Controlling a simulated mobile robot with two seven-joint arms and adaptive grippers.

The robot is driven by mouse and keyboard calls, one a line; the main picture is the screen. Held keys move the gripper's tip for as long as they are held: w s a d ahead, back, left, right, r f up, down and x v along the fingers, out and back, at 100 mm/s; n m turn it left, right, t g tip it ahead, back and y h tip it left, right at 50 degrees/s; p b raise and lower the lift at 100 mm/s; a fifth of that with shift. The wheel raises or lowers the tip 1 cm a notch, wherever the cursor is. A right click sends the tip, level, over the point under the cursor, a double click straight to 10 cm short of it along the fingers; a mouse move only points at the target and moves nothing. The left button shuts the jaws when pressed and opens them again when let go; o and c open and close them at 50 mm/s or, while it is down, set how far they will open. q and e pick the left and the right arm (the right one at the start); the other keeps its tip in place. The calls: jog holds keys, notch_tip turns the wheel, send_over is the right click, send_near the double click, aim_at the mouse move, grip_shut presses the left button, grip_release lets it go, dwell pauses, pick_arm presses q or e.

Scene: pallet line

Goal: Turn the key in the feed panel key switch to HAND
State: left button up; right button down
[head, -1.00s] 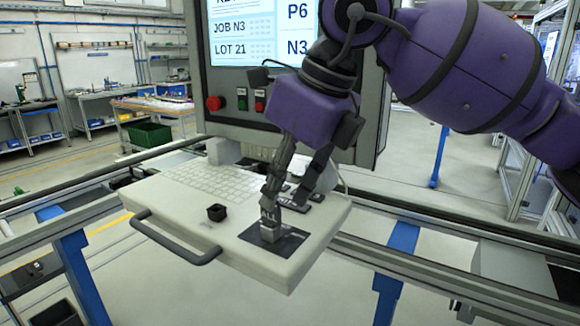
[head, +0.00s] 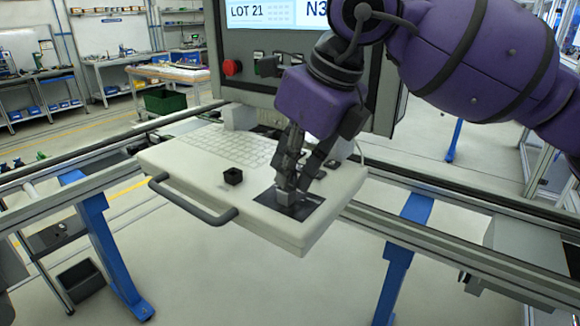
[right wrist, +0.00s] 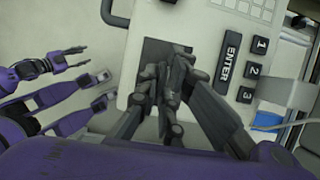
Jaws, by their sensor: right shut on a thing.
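My right gripper (head: 292,186) points down at the front right corner of a pale console shelf (head: 190,160), over a dark square plate (head: 312,206). Its fingers are shut on a small grey piece (head: 284,197) at the plate. The fingers hide most of this piece, so I cannot make out the key's shape or the switch marks. The right wrist view shows these fingers (right wrist: 170,75) close together over the same plate (right wrist: 152,48). My left gripper (right wrist: 97,76) appears at the left of that view, open and empty, clear of the shelf. It is outside the head view.
A keyboard (head: 215,145) lies behind, and a black handle (head: 190,208) sticks out in front. An upright panel with a red button (head: 232,67) rises behind. Rails (head: 450,190) run past the shelf.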

jog(key=n+g, duration=0.1)
jog(key=n, duration=0.3)
jog(key=shift+w+f+n+g+y+b, duration=0.1)
jog(key=shift+w+n+g+y+b, duration=0.1)
jog(key=shift+n+g+y+b, duration=0.15)
jog(key=n+g, duration=0.2)
jog(key=n, duration=0.2)
jog(key=shift+w+n, duration=0.15)
jog(key=shift+n, duration=0.2)
pick_arm(q)
jog(key=shift+s+f, duration=0.7)
jog(key=shift+f, duration=0.2)
pick_arm(e)
jog(key=c, duration=1.8)
grip_release()
jog(key=shift+d, duration=0.1)
jog(key=o, duration=0.5)
jog(key=shift+c, duration=0.2)
pick_arm(q)
jog(key=w+r+p, duration=0.2)
jog(key=w+r, duration=0.2)
jog(key=r, duration=0.1)
jog(key=shift+t+p, duration=0.3)
jog(key=shift+p, duration=0.05)
pick_arm(e)
jog(key=shift+r, duration=3.65)
